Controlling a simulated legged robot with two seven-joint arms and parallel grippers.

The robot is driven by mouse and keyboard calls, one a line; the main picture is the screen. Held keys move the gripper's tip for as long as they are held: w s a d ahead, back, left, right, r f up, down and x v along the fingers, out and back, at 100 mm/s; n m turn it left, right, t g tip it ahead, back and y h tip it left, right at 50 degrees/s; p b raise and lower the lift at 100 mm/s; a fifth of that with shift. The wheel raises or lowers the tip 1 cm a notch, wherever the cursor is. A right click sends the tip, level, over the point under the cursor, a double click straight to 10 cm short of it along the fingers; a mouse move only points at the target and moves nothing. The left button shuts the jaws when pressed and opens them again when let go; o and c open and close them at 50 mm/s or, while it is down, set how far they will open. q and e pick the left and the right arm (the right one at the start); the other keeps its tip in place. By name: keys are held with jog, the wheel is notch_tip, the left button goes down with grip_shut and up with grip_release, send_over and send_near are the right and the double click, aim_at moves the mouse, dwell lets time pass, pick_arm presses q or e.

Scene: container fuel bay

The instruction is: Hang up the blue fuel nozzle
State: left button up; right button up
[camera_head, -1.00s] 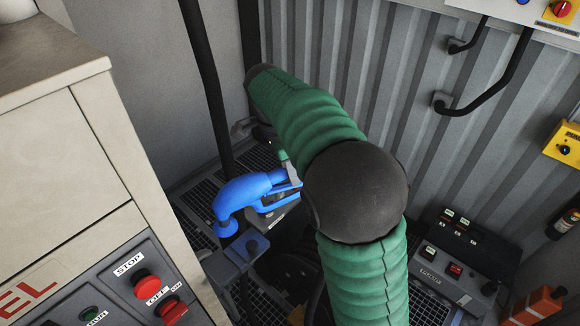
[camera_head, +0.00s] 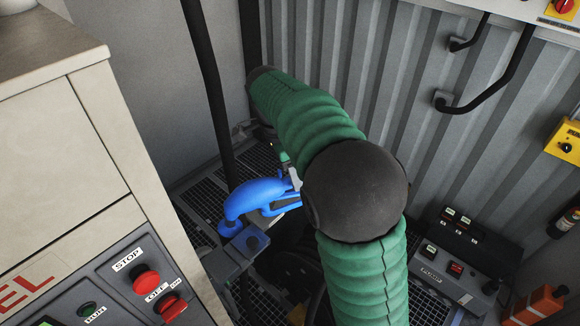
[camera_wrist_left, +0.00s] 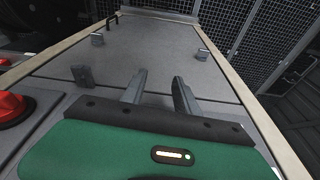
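The blue fuel nozzle (camera_head: 262,194) is in the middle of the head view, its curved spout pointing down to the left. The spout tip is close to a grey-blue holder (camera_head: 222,266) with a raised square pad; I cannot tell whether they touch. My right gripper (camera_head: 294,180) shows only as a small grey part at the nozzle's handle end and appears shut on it; my green arm and dark elbow hide the rest. My left gripper (camera_wrist_left: 158,90) is open and empty in the left wrist view, over a grey panel. It does not show in the head view.
A cream cabinet (camera_head: 55,170) with red buttons (camera_head: 146,281) stands at left. A dark vertical pipe (camera_head: 208,90) rises behind the nozzle. The corrugated wall (camera_head: 405,110) carries black handles (camera_head: 490,85). Black control boxes (camera_head: 455,262) stand at lower right.

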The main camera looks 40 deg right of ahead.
jog(key=p+v, duration=0.1)
jog(key=v, duration=1.6)
jog(key=shift+d, duration=0.1)
